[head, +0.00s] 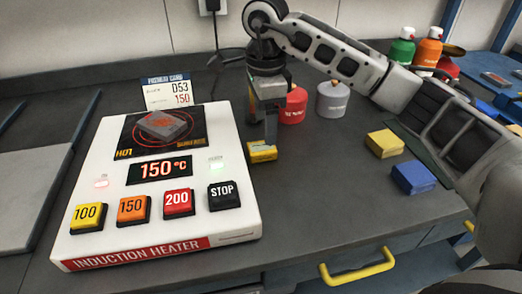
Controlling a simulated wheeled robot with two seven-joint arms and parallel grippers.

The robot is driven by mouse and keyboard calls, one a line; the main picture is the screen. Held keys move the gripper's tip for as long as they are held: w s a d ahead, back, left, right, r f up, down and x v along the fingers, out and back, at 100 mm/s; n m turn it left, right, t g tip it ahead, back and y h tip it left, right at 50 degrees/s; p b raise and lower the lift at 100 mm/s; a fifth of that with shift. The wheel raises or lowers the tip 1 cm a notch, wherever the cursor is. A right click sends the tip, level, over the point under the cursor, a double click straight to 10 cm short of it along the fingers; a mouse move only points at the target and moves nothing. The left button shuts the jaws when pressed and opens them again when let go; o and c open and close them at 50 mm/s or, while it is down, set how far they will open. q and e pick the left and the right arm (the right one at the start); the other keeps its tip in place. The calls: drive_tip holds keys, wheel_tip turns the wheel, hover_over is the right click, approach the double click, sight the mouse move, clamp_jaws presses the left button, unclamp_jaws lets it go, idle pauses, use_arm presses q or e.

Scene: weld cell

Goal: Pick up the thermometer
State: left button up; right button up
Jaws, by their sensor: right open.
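A small yellow object (261,153), which may be the thermometer, lies on the dark bench just right of the induction heater. My right gripper (270,143) points down directly over it, with its fingers open. A finger hides part of the object, and I cannot tell whether they touch. My left gripper is not in view.
The white induction heater (236,197) reads 150 °C, with a card (170,92) behind it. Red (294,106) and grey (332,99) containers stand behind the gripper. Yellow (385,143) and blue (413,177) blocks lie right. The bench front between is clear.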

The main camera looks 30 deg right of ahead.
sight(262, 146)
drive_tip(key=shift+w+a+f+p, duration=0.1)
drive_tip(key=shift+f+p, duration=0.15)
drive_tip(key=shift+f, duration=1.55)
drive_tip(key=shift+w+a+f+p, duration=0.1)
drive_tip(key=shift+f+p, duration=0.1)
drive_tip(key=shift+f, duration=1.55)
drive_tip(key=c, duration=1.1)
